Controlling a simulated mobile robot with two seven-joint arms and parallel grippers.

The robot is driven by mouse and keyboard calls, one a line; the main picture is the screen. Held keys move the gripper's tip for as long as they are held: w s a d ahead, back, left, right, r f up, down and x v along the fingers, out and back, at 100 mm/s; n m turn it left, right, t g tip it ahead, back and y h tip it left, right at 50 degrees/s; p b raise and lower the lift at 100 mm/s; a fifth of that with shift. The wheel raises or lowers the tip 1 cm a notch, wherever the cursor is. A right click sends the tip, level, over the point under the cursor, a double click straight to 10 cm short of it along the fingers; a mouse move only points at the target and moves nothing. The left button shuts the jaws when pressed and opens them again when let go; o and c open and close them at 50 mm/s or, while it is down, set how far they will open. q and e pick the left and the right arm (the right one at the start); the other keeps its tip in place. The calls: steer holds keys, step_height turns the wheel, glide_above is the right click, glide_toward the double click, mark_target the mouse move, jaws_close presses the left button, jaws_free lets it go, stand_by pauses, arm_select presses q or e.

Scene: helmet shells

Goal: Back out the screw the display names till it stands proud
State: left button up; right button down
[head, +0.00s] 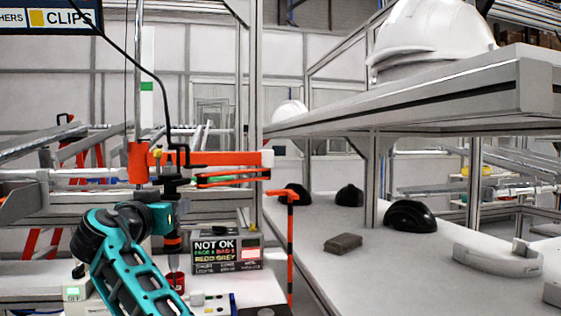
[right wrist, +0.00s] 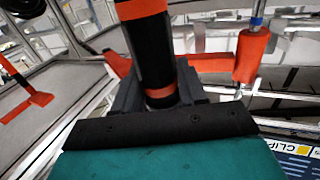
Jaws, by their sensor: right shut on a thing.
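The display (head: 228,251) on the bench reads NOT OK, FACE 1 BAD 1, REDO GREY. My right gripper (head: 172,212) is shut on the black-and-orange driver (head: 172,242), which stands roughly upright under the orange tool arm (head: 210,159). In the right wrist view the driver's body (right wrist: 147,45) runs up between the dark fingers (right wrist: 155,98). A red part (head: 177,281) shows below the driver; I cannot tell whether the tip touches it. The screws are too small or hidden to make out. My left gripper is not in view.
An orange-and-black post (head: 290,245) stands right of the display. A shelf (head: 440,85) with a white helmet (head: 430,32) overhangs the right bench, which holds black shells (head: 411,215) and a dark block (head: 343,243). A small device (head: 77,292) sits at the lower left.

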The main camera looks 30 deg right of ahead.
steer(key=shift+f, duration=0.1)
steer(key=shift+f, duration=0.15)
steer(key=shift+f+b, duration=0.65)
steer(key=shift+f, duration=0.05)
steer(key=shift+f+b, duration=0.75)
steer(key=shift+f, duration=0.2)
stand_by(2.0)
steer(key=shift+r, duration=0.1)
stand_by(0.8)
steer(key=shift+r+p, duration=2.05)
steer(key=shift+r, duration=1.05)
